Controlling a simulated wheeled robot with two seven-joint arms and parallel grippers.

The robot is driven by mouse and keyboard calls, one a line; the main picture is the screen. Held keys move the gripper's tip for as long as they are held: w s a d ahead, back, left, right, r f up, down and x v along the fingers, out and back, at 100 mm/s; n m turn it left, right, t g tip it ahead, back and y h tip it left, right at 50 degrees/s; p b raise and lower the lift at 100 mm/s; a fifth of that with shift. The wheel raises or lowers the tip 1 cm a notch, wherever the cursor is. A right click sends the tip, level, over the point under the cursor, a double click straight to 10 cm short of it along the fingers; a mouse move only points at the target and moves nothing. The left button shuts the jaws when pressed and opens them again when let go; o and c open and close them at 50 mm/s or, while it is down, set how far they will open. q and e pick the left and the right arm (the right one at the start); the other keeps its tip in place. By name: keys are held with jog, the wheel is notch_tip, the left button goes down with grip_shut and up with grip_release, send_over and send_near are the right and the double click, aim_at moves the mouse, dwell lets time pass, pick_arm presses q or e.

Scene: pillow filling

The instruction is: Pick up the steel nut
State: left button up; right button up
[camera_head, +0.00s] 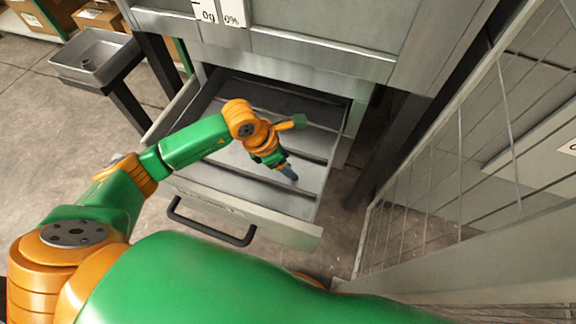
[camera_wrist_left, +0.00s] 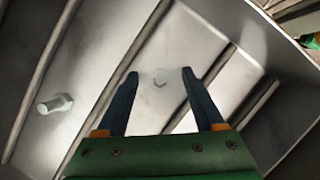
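In the head view my left gripper (camera_head: 289,174) points down into the open drawer (camera_head: 215,205); the nut cannot be made out there. Whether the fingers touch the drawer floor I cannot tell. My right gripper is not in view.
A grey bolt (camera_wrist_left: 56,104) lies in another drawer compartment, left of the fingers. Thin dividers split the drawer. A black handle (camera_head: 210,226) is on its front. A steel basin (camera_head: 95,57) stands at the upper left, and a wire mesh panel (camera_head: 440,165) closes the right side.

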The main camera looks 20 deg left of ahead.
pick_arm(q)
grip_shut()
